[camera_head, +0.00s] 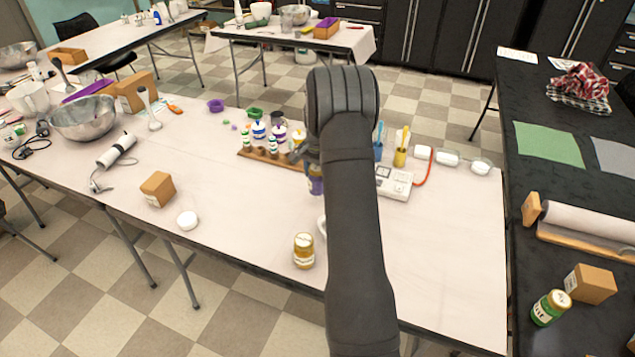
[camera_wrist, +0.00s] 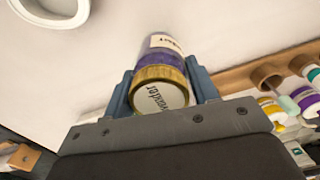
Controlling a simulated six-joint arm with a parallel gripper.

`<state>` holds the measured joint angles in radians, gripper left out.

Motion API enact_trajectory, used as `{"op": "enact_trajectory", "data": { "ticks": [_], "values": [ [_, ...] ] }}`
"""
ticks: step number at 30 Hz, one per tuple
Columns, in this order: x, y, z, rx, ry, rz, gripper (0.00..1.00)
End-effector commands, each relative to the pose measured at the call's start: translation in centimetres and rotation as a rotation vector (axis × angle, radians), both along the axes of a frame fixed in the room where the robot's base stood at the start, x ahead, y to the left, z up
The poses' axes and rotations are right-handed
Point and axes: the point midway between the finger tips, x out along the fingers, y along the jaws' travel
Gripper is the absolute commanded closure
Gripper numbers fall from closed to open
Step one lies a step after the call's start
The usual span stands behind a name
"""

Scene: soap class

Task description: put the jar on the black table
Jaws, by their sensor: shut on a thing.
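My gripper (camera_wrist: 162,74) is shut on a jar (camera_wrist: 158,88) with a gold-rimmed, lettered lid and purple contents. The jar sits between the two blue-grey fingers in the wrist view. In the head view the purple jar (camera_head: 316,186) shows only partly beside my dark arm, over the white table (camera_head: 240,240); whether it touches the tabletop I cannot tell. The black table (camera_head: 560,215) stands along the right side of the head view, apart from the gripper. Another gold-lidded jar (camera_head: 303,251) stands upright near the white table's front edge.
The black table holds a green jar (camera_head: 551,307), a cardboard box (camera_head: 590,284), a roll on a wooden board (camera_head: 590,232) and a green cloth (camera_head: 548,144). A wooden rack (camera_head: 262,157) of small bottles and a white device (camera_head: 393,183) are near my arm.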

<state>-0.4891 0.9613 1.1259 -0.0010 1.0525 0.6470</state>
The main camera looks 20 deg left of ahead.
Motion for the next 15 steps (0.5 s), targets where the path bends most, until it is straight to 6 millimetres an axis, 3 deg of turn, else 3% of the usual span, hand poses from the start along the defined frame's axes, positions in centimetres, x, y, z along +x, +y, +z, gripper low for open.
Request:
{"op": "enact_trajectory", "data": {
  "ticks": [7, 15],
  "values": [
    [0.0, -0.1, -3.4, -0.001, 0.0, 0.0, 0.78],
    [0.0, -0.1, -3.6, 0.0, -0.001, 0.0, 0.78]
  ]
}}
